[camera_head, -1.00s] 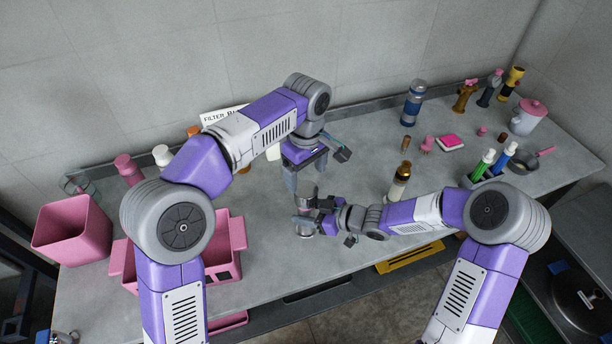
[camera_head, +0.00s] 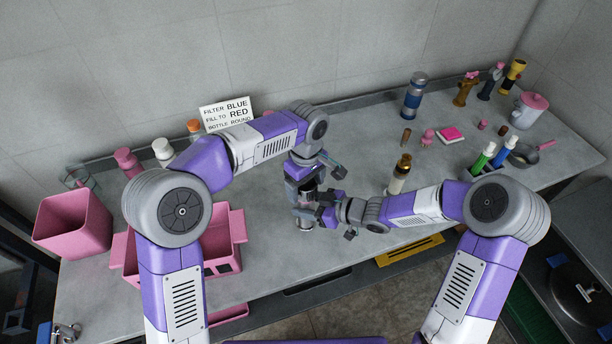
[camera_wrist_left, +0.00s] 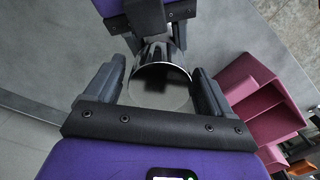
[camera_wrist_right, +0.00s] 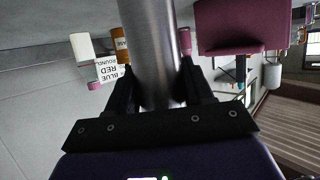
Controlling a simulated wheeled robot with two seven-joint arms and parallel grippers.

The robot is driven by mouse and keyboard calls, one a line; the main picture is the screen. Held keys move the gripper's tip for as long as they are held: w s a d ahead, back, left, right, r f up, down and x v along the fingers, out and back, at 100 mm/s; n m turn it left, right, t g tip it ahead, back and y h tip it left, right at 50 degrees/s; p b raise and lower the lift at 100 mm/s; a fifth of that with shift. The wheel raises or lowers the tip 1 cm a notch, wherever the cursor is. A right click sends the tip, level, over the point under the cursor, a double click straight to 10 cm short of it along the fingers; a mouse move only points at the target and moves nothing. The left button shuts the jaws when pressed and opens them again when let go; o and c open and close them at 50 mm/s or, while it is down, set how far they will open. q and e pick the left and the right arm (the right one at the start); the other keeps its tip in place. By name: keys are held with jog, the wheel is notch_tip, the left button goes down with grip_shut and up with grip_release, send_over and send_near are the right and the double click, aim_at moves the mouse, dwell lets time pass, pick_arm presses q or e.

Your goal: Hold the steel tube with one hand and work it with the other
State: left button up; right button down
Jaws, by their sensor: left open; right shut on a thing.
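The steel tube (camera_wrist_right: 150,45) is a shiny metal cylinder, and the fingers of my right gripper (camera_wrist_right: 150,92) are shut on it in the right wrist view. In the head view its lower end (camera_head: 306,225) shows below the grippers, over the table's front part. My left gripper (camera_head: 306,197) is directly above it, pointing down. In the left wrist view the tube's round dark end (camera_wrist_left: 160,85) lies between the open fingers of my left gripper (camera_wrist_left: 158,92), with a gap visible at the right finger. The grippers hide most of the tube in the head view.
A pink bin (camera_head: 72,226) and a pink crate (camera_head: 238,228) stand on the left of the table. A sign (camera_head: 227,113) and bottles stand behind. A brown-capped bottle (camera_head: 398,177) is close to my right forearm. A blue flask (camera_head: 413,98) stands farther back.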

pick_arm(q)
jog(key=shift+f, duration=0.15)
jog(key=shift+c, duration=0.3)
jog(key=c, duration=1)
jog(key=m, duration=0.3)
jog(key=o, duration=1.2)
